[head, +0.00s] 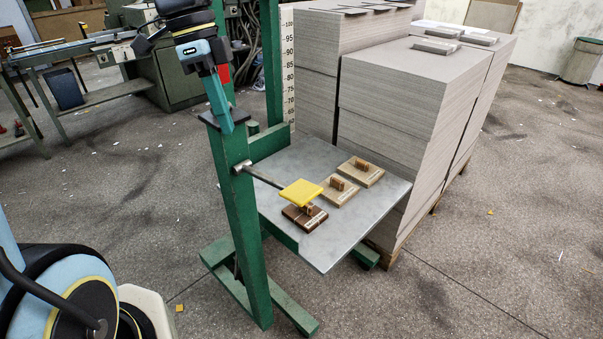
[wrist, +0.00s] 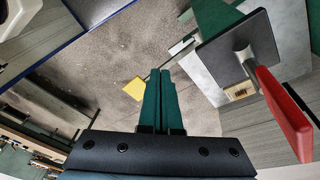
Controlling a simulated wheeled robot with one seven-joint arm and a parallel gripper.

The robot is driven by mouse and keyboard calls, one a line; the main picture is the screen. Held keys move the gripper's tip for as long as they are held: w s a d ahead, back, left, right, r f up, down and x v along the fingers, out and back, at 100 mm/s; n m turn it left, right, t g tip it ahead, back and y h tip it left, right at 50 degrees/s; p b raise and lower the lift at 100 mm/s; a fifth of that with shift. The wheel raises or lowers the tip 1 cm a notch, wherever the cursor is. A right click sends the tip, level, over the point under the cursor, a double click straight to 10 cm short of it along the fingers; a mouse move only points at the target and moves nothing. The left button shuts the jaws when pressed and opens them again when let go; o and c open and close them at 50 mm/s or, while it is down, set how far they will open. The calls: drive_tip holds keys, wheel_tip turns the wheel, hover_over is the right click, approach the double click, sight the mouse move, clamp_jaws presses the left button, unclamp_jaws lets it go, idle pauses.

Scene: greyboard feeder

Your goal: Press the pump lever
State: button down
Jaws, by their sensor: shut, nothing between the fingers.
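A flat yellow plate (head: 301,192) sits on the end of a thin dark rod that runs from the green post (head: 240,210), above a dark brown block on the grey table. It also shows in the wrist view (wrist: 134,88). A red bar (wrist: 287,115) with a grey stub stands by a dark square plate (wrist: 237,48); in the head view the red (head: 224,74) is mostly hidden behind my gripper. I cannot tell which part is the pump lever. My gripper (head: 226,130) is shut and empty, fingers pointing down in front of the post top. Its fingers (wrist: 160,74) are together, apart from the yellow plate.
The grey table (head: 335,240) carries small wooden blocks (head: 361,172). Tall greyboard stacks (head: 400,95) stand behind it, beside a scale (head: 287,70). A green workbench (head: 90,65) is at back left. The floor in front is mostly clear.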

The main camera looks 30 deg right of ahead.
sight(300, 190)
drive_tip(key=s+d+r+m+g, duration=0.1)
drive_tip(key=s+d+r+m, duration=0.4)
drive_tip(key=m, duration=0.3)
drive_tip(key=shift+s+d+r+m+g+p, duration=0.3)
drive_tip(key=shift+s+d+m+g+p, duration=0.1)
drive_tip(key=shift+s+d, duration=0.3)
drive_tip(key=shift+f, duration=0.1)
drive_tip(key=x, duration=0.4)
drive_tip(key=p+x, duration=0.1)
drive_tip(key=x, duration=0.4)
drive_tip(key=p+x, duration=0.1)
drive_tip(key=x, duration=0.3)
drive_tip(key=shift+w+a+f, duration=0.2)
drive_tip(key=shift+a+f, duration=0.1)
drive_tip(key=shift+f, duration=0.25)
